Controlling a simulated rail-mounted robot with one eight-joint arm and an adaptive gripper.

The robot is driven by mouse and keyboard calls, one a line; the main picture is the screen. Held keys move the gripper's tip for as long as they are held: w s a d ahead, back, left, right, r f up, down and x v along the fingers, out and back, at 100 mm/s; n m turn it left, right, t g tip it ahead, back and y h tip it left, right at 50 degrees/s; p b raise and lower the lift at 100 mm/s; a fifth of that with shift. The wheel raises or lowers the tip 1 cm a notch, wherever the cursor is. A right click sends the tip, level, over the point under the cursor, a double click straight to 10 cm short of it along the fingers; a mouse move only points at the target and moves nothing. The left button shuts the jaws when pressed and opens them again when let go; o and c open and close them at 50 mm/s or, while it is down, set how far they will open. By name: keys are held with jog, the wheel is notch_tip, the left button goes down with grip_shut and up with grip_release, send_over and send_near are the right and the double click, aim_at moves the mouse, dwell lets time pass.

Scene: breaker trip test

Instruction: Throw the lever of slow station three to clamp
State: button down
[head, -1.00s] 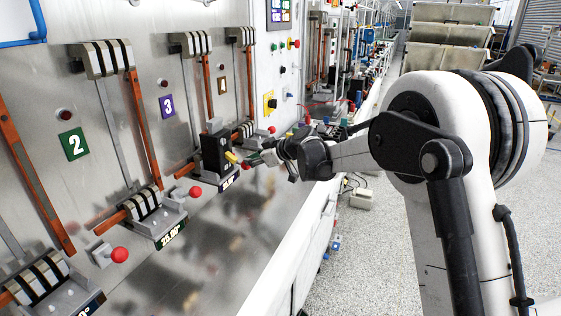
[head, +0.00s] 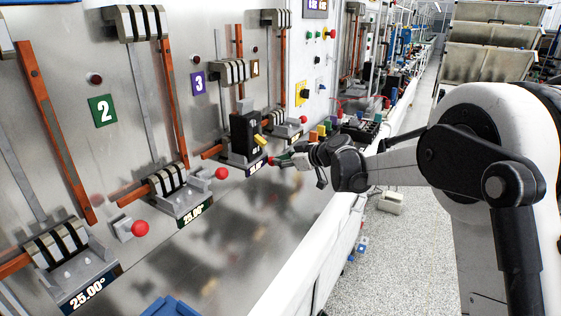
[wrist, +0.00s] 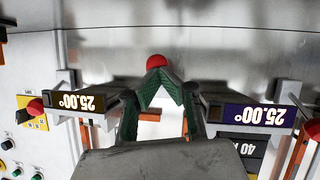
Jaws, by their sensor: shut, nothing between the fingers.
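Station three has the purple "3" plate (head: 199,83). Its lever ends in a red knob (head: 270,160) at the right of the station's base, and a purple-edged 25.00° display shows in the wrist view (wrist: 245,113). A black breaker with a yellow handle (head: 241,135) stands in the station. The station's upper clamp block (head: 232,72) hangs above the breaker, with a visible gap. My gripper (head: 279,160) is shut and empty, its green fingertips together at the knob. In the wrist view the knob (wrist: 155,61) shows just beyond the fingertips (wrist: 159,77); I cannot tell whether they touch.
Station two's red knob (head: 221,173) and station four's red knob (head: 303,119) flank station three. Station two's upper block (head: 135,22) is high on its rails. Coloured items (head: 322,131) stand farther along the bench. The steel bench front (head: 240,235) is bare.

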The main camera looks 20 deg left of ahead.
jog(key=shift+r, duration=0.15)
dwell(0.4)
jog(key=f+p+v, duration=0.1)
jog(key=v, duration=1.2)
jog(key=shift+s+d+r, duration=0.15)
jog(key=shift+s+d, duration=0.05)
jog(key=shift+d, duration=0.2)
dwell(0.4)
jog(key=s+d+r+m+t+h, duration=0.1)
jog(key=s+d+r+m+h, duration=0.2)
jog(key=s+d, duration=0.55)
jog(key=s+d+r+m+h, duration=0.25)
jog(key=s+d+m, duration=0.35)
jog(key=d, duration=0.4)
jog(key=s+d+f+m+h, duration=0.3)
jog(key=s+d+f, duration=0.1)
jog(key=s+d, duration=0.5)
jog(key=s+d+f+m+t+h, duration=0.1)
jog(key=s+d+f+m+h, duration=0.2)
jog(key=s+d, duration=0.6)
jog(key=s+m+h, duration=0.1)
jog(key=s, duration=0.3)
jog(key=shift+s+d+f+t, duration=0.2)
jog(key=shift+s+f+t, duration=0.1)
jog(key=shift+f, duration=0.1)
